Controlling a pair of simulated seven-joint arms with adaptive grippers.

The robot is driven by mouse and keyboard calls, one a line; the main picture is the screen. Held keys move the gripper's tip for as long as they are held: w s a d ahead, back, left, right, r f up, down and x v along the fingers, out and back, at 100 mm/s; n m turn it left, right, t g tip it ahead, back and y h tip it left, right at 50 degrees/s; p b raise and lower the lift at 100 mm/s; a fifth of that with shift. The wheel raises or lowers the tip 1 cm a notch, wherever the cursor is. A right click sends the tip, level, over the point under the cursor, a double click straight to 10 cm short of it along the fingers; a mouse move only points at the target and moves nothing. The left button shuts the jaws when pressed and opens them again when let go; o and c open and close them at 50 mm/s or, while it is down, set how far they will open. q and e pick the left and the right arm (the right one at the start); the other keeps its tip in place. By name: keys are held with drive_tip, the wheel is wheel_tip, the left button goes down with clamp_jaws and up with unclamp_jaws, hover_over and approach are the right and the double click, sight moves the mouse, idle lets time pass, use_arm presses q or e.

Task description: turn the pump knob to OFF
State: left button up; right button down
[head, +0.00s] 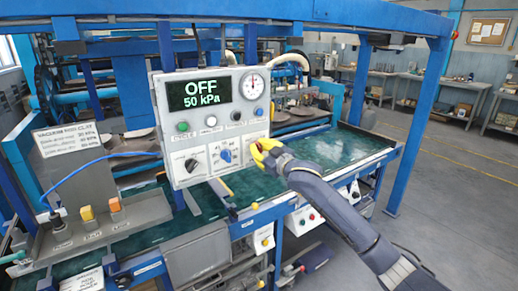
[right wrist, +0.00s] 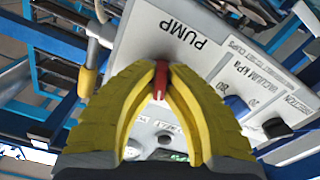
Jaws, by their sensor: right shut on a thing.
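The grey control panel (head: 172,120) carries a display (head: 200,93) that reads "OFF" and "50 kPa" in green. My right gripper (head: 258,147) is at the panel's lower right corner, and its yellow fingers hide the knob there. In the right wrist view, my right gripper (right wrist: 159,68) is shut on the red pump knob (right wrist: 160,82), beside the "PUMP" lettering on the panel face (right wrist: 150,35). The fingers cover most of the knob, so I cannot tell which mark it points to. My left gripper is not in view.
A blue knob (head: 225,155) and a black knob (head: 191,165) sit left of the pump knob. Above them are several buttons and a round gauge (head: 254,86). A blue frame post (head: 412,130) stands to the right. Open floor lies beyond it.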

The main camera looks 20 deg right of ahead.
drive_tip(key=shift+n, duration=2.3)
drive_tip(key=c, duration=1.5)
unclamp_jaws()
drive_tip(key=shift+o, duration=0.2)
drive_tip(key=v, duration=1.2)
